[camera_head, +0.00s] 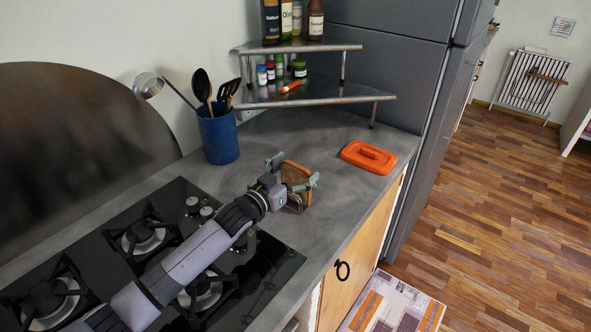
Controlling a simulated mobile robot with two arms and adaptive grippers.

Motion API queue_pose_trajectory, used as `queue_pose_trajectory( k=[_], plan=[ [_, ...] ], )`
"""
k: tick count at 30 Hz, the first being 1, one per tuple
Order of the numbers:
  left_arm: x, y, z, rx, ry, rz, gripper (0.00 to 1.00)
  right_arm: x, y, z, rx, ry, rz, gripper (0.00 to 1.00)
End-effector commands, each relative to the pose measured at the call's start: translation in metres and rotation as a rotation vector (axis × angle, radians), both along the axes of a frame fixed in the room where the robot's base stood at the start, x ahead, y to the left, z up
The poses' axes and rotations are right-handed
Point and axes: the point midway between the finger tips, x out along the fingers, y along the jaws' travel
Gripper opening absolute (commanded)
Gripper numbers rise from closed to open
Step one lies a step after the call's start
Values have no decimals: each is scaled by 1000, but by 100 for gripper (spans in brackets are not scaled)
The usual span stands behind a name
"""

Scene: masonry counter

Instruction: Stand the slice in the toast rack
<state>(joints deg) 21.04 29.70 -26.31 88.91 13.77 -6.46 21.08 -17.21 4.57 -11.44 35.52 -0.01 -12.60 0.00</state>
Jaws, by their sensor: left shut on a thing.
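My left arm reaches across the hob, and its gripper (295,172) is over the grey counter. It is shut on the brown slice of bread (298,174), with one finger at each side of it. The slice looks upright. Thin metal wires of the toast rack (297,204) show just below and around the slice, partly hidden by the gripper. I cannot tell whether the slice is down between the wires or just above them. My right gripper is not in view.
An orange lid (368,157) lies on the counter to the right. A blue utensil pot (218,136) stands behind, left of a two-tier metal corner shelf (318,94) with jars and bottles. The black gas hob (262,268) is in front. Counter between rack and lid is clear.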

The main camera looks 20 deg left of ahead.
Motion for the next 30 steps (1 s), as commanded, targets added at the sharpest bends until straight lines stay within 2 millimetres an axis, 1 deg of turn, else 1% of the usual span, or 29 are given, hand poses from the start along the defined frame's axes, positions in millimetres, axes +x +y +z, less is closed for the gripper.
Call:
queue_pose_trajectory(
  k=[9,19,30],
  plan=[
    [0,0,1,-1,0,0,59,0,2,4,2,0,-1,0],
    [-1,0,0,0,0,0,59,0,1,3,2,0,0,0],
    [-1,0,-5,0,0,0,59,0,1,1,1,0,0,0]
  ],
)
